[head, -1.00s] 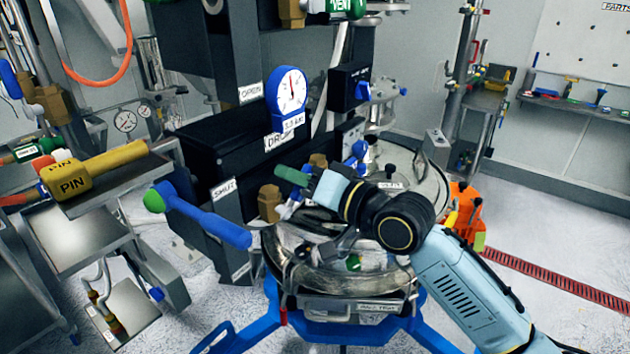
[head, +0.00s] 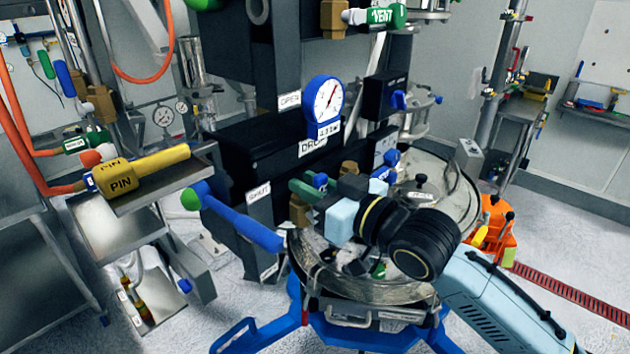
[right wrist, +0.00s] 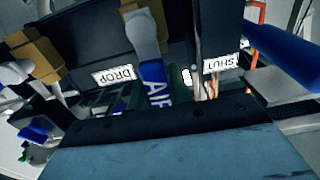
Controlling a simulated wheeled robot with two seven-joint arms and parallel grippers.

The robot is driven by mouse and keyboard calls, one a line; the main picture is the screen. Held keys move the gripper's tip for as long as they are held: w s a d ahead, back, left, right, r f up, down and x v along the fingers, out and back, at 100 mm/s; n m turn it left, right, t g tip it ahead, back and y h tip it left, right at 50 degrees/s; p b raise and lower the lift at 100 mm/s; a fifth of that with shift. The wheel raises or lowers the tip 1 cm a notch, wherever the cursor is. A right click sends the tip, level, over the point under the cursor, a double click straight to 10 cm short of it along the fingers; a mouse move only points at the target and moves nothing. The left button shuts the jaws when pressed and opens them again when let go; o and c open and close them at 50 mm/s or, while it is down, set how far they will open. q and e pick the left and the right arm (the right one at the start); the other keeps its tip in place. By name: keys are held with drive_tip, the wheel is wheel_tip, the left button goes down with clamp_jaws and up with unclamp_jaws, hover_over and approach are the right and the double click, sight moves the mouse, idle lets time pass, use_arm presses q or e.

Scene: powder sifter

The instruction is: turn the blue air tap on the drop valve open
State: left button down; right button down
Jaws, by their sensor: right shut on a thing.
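The blue air tap, marked AIR, shows in the right wrist view (right wrist: 152,75) running from a grey end down to my right gripper. In the head view only a small blue part of the tap (head: 320,180) shows by the fingers. My right gripper (head: 326,194) is shut on it, just in front of the black drop valve body (head: 240,150). The drop valve's long blue lever with a green end (head: 242,222) points down and right, near the SHUT label (head: 258,193). The fingertips are partly hidden. My left gripper is not in view.
A blue-rimmed gauge (head: 327,104) stands above the tap. A round metal vessel lid (head: 445,200) lies behind my right wrist. A yellow PIN (head: 140,172) rests on a shelf at left. An orange unit (head: 496,238) stands on the floor at right.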

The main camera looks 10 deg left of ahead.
drive_tip(key=shift+s+n, duration=0.1)
drive_tip(key=shift+n, duration=0.2)
drive_tip(key=c, duration=1.3)
unclamp_jaws()
drive_tip(key=shift+b+v, duration=1.3)
drive_tip(key=shift+v, duration=5.35)
drive_tip(key=shift+f, duration=0.1)
